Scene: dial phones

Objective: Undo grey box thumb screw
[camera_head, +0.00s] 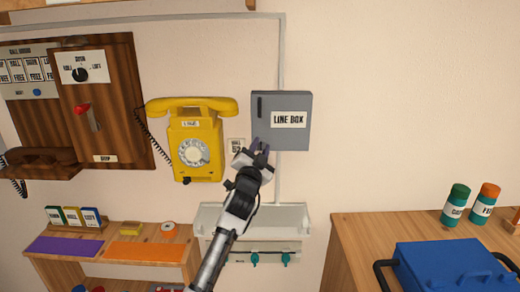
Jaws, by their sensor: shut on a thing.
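The grey line box (295,104), labelled "LINE BOX", is fixed to the wall right of the yellow phone. Its door is closed, with a dark upright strip near its left edge. My gripper (260,148) reaches up from below to the box's lower left corner. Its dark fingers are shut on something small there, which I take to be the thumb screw. The fingers hide the screw, so its shape and how far it is turned cannot be seen.
A yellow dial phone (194,138) hangs close to the left. A white tray (284,218) with teal knobs below is under the box. A wooden switchboard (100,100) is far left. A blue case (450,268) lies on the right table. Wall right of the box is clear.

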